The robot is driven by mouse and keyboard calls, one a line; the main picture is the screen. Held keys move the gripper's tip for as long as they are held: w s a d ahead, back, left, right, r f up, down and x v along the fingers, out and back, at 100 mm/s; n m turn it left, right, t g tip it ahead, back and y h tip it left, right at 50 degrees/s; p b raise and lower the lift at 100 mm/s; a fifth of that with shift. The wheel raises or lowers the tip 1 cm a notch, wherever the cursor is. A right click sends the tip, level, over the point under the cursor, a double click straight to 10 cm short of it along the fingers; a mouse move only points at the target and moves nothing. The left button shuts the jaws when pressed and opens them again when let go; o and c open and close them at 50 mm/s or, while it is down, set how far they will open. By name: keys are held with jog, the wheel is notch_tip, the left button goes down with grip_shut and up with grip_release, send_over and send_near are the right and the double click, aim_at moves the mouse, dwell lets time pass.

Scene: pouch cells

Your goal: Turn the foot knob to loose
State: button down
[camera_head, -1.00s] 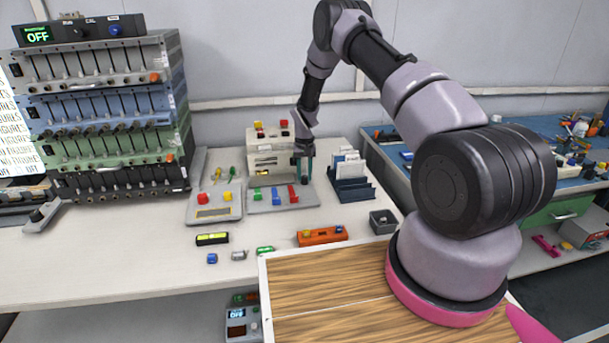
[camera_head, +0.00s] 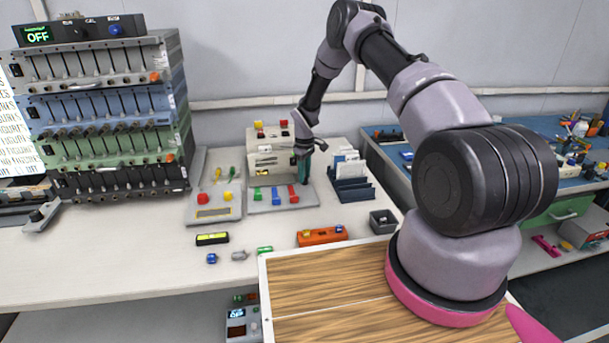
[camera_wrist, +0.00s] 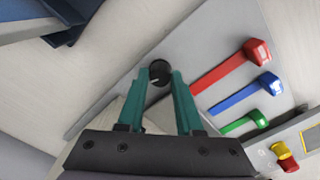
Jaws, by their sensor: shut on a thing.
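The foot knob (camera_wrist: 159,72) is a small round black knob on a grey base plate (camera_wrist: 192,52). In the wrist view it sits between the tips of my gripper (camera_wrist: 159,84), whose two teal fingers are shut on it. In the head view my gripper (camera_head: 304,172) is at the right side of the plate (camera_head: 268,206), and the knob cannot be made out there. Red (camera_wrist: 232,65), blue (camera_wrist: 247,92) and green (camera_wrist: 246,122) levers lie on the plate to the right of the knob in the wrist view.
A beige machine (camera_head: 268,160) with red and yellow buttons stands behind the plate. A dark blue rack (camera_head: 352,185) of white cards is close on the right. A grey panel (camera_head: 214,208) with a red button is on the left. The front of the bench holds several small parts.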

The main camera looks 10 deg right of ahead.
jog(key=shift+n, duration=0.7)
jog(key=c, duration=0.6)
grip_release()
notch_tip(320, 180, up, 11)
jog(key=shift+f, duration=0.1)
